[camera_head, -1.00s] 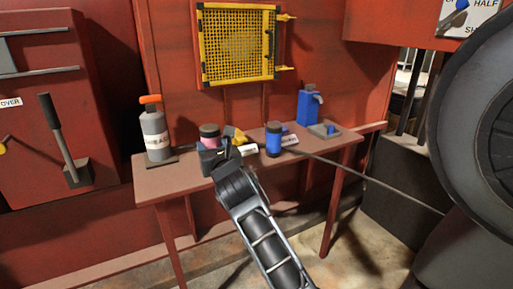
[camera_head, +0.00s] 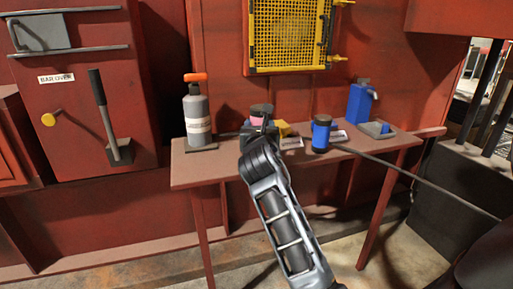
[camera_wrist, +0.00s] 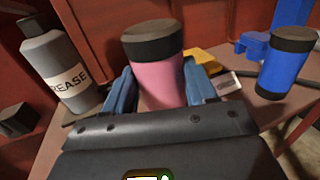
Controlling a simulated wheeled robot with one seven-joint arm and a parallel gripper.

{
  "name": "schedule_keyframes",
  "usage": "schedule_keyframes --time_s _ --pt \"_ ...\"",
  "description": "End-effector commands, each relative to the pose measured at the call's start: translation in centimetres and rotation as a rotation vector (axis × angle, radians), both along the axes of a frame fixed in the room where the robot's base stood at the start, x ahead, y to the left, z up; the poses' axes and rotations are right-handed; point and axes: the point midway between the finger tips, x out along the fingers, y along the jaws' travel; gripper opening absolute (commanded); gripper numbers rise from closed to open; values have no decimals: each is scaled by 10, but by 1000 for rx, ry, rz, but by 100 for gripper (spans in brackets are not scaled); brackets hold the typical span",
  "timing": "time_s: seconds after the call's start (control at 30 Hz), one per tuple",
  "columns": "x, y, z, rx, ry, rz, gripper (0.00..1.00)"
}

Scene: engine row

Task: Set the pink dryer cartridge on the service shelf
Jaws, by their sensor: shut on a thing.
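The pink dryer cartridge (camera_wrist: 158,82), with a dark cap, stands upright between the two fingers of my gripper (camera_wrist: 152,92) in the wrist view. My gripper is shut on it. In the head view only the top of the cartridge (camera_head: 260,117) shows above my gripper (camera_head: 259,131); the rest is hidden. The cartridge is at or over the reddish shelf table (camera_head: 210,168); I cannot tell whether its base touches the top.
A grey grease bottle (camera_head: 197,118) stands left of the cartridge. A blue cartridge (camera_head: 321,134) with dark ends stands to the right, with a yellow part (camera_head: 283,129) between. A blue dispenser (camera_head: 359,103) stands at the back right. A dark rod crosses the table's right side.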

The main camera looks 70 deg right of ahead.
Motion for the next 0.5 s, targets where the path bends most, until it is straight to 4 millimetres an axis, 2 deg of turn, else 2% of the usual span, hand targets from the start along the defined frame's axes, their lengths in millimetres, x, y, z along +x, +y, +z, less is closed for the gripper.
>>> schedule_keyframes --time_s 0.1,0.27,0.5 --pt "11 2 -6 -1 -2 1 18" --pt "13 3 -14 -1 1 0 18" --pt "12 2 -47 -1 1 -1 18"
